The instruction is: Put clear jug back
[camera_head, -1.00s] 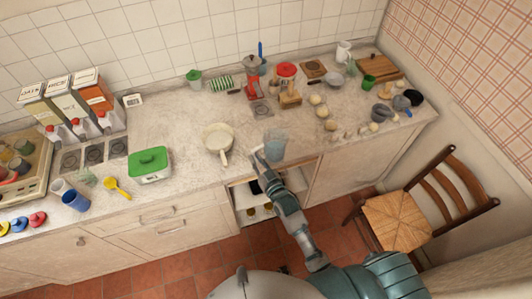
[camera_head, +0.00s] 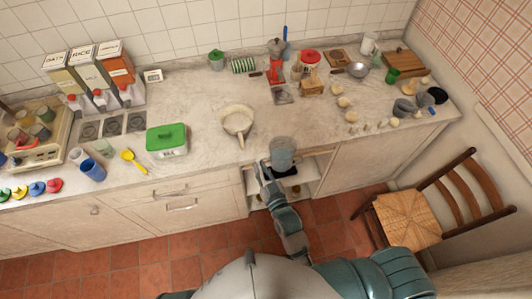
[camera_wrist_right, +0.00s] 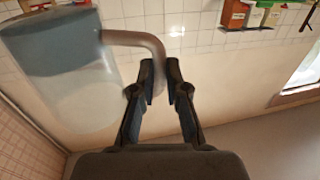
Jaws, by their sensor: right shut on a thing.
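The clear jug (camera_head: 282,153) is a bluish see-through vessel at the counter's front edge in the head view, above the open cupboard (camera_head: 252,186). My right gripper (camera_head: 264,168) is left of the jug and holds it. In the right wrist view the jug (camera_wrist_right: 58,75) fills the upper left, and its brownish handle (camera_wrist_right: 138,39) runs down between the fingers of my right gripper (camera_wrist_right: 160,68). The gripper is shut on this handle. The jug appears roughly upright. I cannot tell whether it touches the counter. My left gripper is not in view.
The open cupboard holds dark items, partly hidden by my arm. A cream pan (camera_head: 238,121) and a green-lidded box (camera_head: 167,140) stand left on the counter (camera_head: 200,105). Small round items (camera_head: 352,117) lie right. A wooden chair (camera_head: 410,217) stands on the floor at right.

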